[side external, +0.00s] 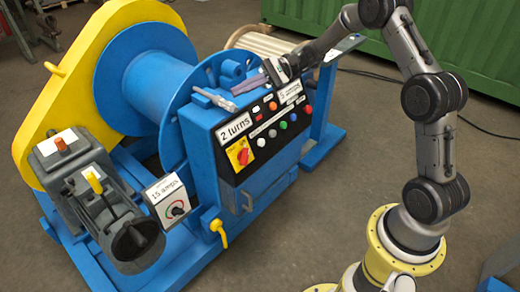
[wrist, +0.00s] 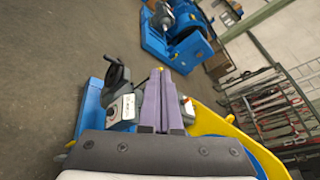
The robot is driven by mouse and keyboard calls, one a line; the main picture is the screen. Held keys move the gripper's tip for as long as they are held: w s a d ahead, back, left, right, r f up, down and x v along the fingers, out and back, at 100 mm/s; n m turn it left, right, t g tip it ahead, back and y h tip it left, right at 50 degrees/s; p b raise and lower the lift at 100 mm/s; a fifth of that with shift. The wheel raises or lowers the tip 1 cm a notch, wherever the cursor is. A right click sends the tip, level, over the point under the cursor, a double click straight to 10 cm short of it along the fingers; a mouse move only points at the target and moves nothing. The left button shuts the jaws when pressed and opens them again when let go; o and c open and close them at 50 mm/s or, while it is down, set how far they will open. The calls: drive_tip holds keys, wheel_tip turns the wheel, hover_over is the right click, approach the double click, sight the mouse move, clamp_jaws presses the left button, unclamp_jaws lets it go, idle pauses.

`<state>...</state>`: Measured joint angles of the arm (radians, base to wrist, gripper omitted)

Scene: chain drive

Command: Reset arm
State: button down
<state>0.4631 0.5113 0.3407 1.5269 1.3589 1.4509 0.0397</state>
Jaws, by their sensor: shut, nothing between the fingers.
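My gripper (side external: 238,88) is above the top of the blue control cabinet (side external: 205,135), its fingers pointing left in the side view. In the wrist view the gripper (wrist: 164,74) shows two purple fingers side by side, shut and empty. The cabinet's black front panel (side external: 275,145) carries several coloured buttons, a red and yellow rotary switch (side external: 240,152) and a "2 turns" label (side external: 235,127). A small grey metal item (side external: 213,98) lies on the cabinet top, close below the fingers. I cannot tell whether they touch.
A blue drum (side external: 160,85) with a yellow guard (side external: 70,90) stands left of the cabinet. A green container (side external: 460,45) stands behind. Floor (side external: 320,215) right of the cabinet is clear.

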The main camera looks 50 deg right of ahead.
drive_tip(key=s+a+r+n+g+h, duration=0.2)
drive_tip(key=s+a+r+n+h, duration=0.15)
drive_tip(key=s+a+r, duration=0.45)
drive_tip(key=s+a+r+n+g+h, duration=0.25)
drive_tip(key=s+n, duration=0.25)
drive_tip(key=s, duration=0.6)
drive_tip(key=s+d+f+n+t+h, duration=0.2)
drive_tip(key=s+d+h, duration=0.2)
drive_tip(key=s, duration=0.3)
drive_tip(key=s+d+f+n+t+h, duration=0.2)
drive_tip(key=s+d+f+n+h, duration=0.1)
drive_tip(key=s, duration=0.5)
drive_tip(key=shift+d+f+n+h, duration=0.2)
drive_tip(key=shift+d+n+h, duration=0.3)
drive_tip(key=shift+d, duration=0.7)
idle(0.6)
